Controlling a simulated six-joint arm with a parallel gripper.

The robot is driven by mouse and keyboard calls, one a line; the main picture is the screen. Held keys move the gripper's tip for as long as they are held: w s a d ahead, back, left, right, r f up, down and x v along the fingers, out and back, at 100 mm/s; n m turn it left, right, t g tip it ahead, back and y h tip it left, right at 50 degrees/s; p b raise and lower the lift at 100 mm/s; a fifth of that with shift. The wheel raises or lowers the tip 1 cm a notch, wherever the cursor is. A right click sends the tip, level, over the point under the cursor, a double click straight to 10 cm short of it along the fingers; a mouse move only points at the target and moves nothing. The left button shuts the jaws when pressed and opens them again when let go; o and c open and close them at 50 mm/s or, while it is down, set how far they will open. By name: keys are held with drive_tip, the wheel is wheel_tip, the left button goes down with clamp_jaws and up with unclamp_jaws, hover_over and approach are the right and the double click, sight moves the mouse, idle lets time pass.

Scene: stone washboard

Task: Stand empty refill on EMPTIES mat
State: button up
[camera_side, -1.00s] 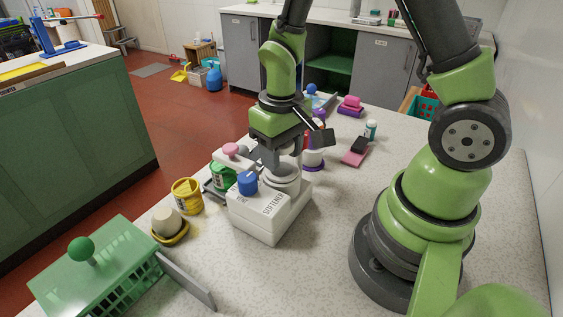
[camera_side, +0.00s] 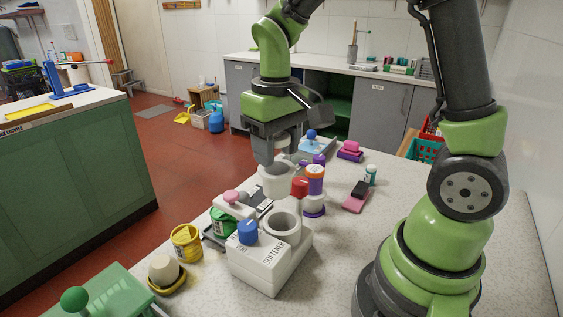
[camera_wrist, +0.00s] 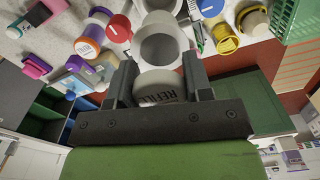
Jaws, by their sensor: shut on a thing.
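My gripper (camera_side: 280,152) is shut on the pale grey cylindrical refill (camera_side: 276,181), holding it upright above the softener dispenser. In the wrist view the refill (camera_wrist: 160,88) sits between the two fingers, with "REFILL" lettering on its side. The white softener dispenser (camera_side: 268,268) has an open round well at its top right and a blue knob (camera_side: 248,231) beside it. The well looks empty. I cannot make out an EMPTIES mat.
A red-topped item (camera_side: 300,187) stands close right of the held refill. Yellow (camera_side: 187,242), green (camera_side: 223,222) and pink-topped items crowd the left. A black item on a pink pad (camera_side: 357,203) lies right.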

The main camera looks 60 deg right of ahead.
drive_tip(key=w+d+f, duration=0.8)
drive_tip(key=w+d, duration=0.3)
drive_tip(key=w, duration=0.2)
drive_tip(key=shift+f, duration=2.8)
drive_tip(key=o, duration=1)
